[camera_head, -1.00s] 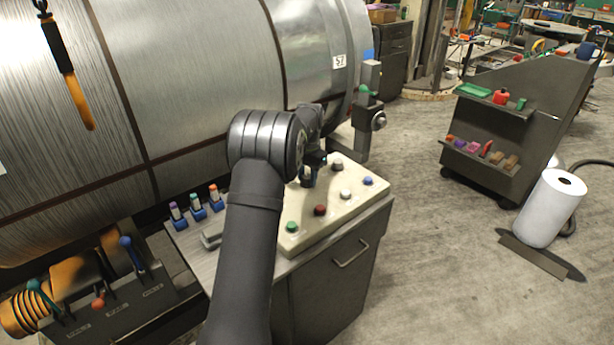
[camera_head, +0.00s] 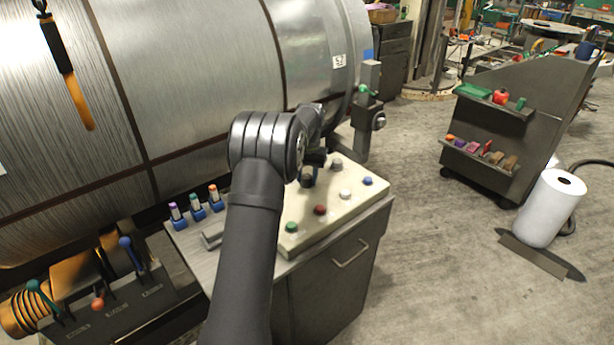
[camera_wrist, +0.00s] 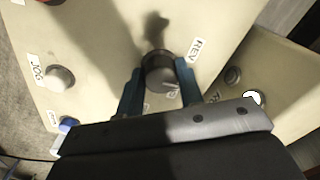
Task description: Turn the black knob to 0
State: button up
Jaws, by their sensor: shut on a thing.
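The black knob (camera_wrist: 158,76) stands on the cream control panel (camera_wrist: 100,40) between the two blue fingers of my gripper (camera_wrist: 159,88) in the wrist view. The fingers are shut on it from both sides. A pale line on the knob points toward the lower right of the wrist view. A "REV" label (camera_wrist: 194,50) sits at its right; other marks by the knob are partly hidden and I cannot read them. In the head view the knob (camera_head: 307,177) shows dark just below my gripper (camera_head: 311,168), whose fingers are hard to make out.
Red (camera_head: 320,209), green (camera_head: 291,227), white (camera_head: 345,193) and blue (camera_head: 367,181) buttons stand close by on the panel. A grey post (camera_head: 364,115) rises behind it. A large metal drum (camera_head: 210,80) fills the space behind my arm.

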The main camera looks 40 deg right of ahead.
aim_at(309, 177)
jog(key=o, duration=1)
jog(key=shift+c, duration=0.2)
jog(key=shift+r, duration=0.1)
notch_tip(309, 177, up, 17)
jog(key=shift+s+d+r, duration=0.15)
jog(key=shift+s, duration=0.1)
jog(key=f, duration=1.7)
jog(key=shift+w+a+f, duration=0.2)
jog(key=shift+w+f, duration=0.05)
jog(key=shift+f, duration=0.05)
